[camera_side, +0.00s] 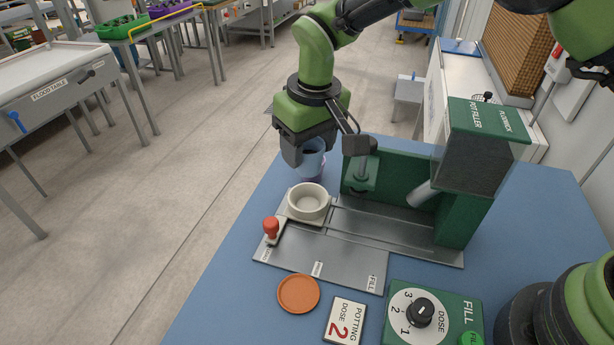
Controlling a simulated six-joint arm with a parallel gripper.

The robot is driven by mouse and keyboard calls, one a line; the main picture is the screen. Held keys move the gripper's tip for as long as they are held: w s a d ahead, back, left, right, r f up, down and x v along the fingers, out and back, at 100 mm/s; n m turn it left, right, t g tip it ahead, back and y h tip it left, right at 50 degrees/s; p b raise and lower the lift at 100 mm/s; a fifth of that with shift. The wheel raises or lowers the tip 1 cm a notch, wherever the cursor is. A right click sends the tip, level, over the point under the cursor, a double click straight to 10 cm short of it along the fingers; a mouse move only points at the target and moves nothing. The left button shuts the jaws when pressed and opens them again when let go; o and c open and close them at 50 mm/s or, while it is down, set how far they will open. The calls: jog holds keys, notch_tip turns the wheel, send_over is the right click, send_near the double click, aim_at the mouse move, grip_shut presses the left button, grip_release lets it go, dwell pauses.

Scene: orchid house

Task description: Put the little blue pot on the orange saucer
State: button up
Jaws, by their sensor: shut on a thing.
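The little blue pot (313,162) is a pale translucent blue cup with something dark showing inside its mouth. My gripper (309,150) is shut on it, with the near finger in front of the pot's left side. The pot looks upright, behind the cream round holder of the pot filler. I cannot tell whether its base touches the blue table. The orange saucer (298,294) lies flat and empty at the table's front left, nearer the camera.
The green pot filler (480,145) stands on the right, with a grey base plate (320,262), a cream holder (309,202) and a red knob (271,228) between pot and saucer. A dose card (345,320) and a dial box (432,315) sit right of the saucer.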

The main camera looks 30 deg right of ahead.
jog(key=shift+r, duration=0.5)
jog(key=shift+s+a+r, duration=0.15)
jog(key=shift+r, duration=0.05)
jog(key=s+a+f+n, duration=0.1)
jog(key=s+a+n, duration=0.1)
jog(key=s+a, duration=0.3)
jog(key=s+a+n, duration=0.2)
jog(key=s+a, duration=0.1)
jog(key=s, duration=0.5)
send_near(295, 291)
jog(key=shift+w+y, duration=0.25)
jog(key=shift+y, duration=0.05)
jog(key=shift+w+f, duration=0.1)
jog(key=shift+f, duration=2.3)
jog(key=shift+f, duration=0.1)
jog(key=o, duration=1)
jog(key=shift+c, duration=0.2)
